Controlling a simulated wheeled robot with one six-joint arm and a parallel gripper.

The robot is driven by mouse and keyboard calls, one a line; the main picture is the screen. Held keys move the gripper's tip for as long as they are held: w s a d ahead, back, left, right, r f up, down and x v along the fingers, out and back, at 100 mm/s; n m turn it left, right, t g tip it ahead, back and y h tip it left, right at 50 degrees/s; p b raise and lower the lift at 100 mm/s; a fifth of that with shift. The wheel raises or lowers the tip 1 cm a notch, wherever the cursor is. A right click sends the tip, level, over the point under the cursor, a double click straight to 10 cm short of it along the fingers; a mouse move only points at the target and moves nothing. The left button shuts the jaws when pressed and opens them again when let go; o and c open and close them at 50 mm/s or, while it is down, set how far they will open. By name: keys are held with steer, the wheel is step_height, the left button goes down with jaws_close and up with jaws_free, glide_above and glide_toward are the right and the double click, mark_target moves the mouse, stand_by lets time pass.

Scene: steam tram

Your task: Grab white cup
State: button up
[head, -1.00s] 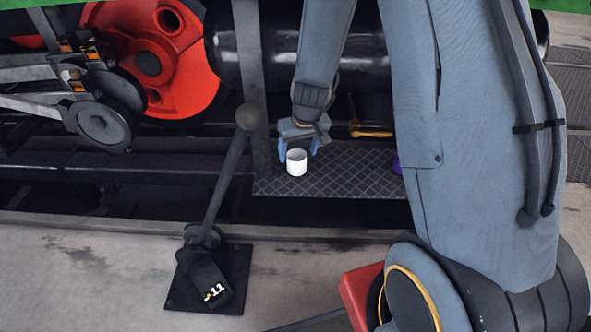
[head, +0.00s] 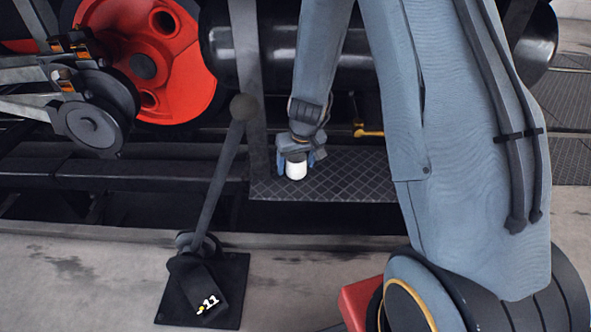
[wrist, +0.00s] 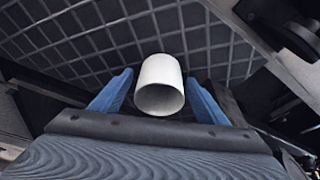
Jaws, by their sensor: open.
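The white cup (head: 296,170) stands on the dark ribbed step plate (head: 345,185) near its left end. In the wrist view the cup (wrist: 160,85) sits between the two blue fingers, its open mouth facing the camera. My gripper (head: 296,164) is open around the cup, with one finger on each side. In the wrist view my gripper (wrist: 160,95) shows a gap between each finger and the cup, so it is not closed on it. Part of the cup's upper side is hidden by my gripper in the head view.
A dark upright post (head: 250,60) and a slanted lever (head: 220,175) with a round knob stand left of the cup. A black cylinder (head: 270,50) lies behind. A yellow handle (head: 368,132) is at the plate's back. The plate right of the cup is clear.

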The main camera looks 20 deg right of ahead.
steer(key=shift+c, duration=0.3)
steer(key=c, duration=1.1)
steer(key=shift+r, duration=0.1)
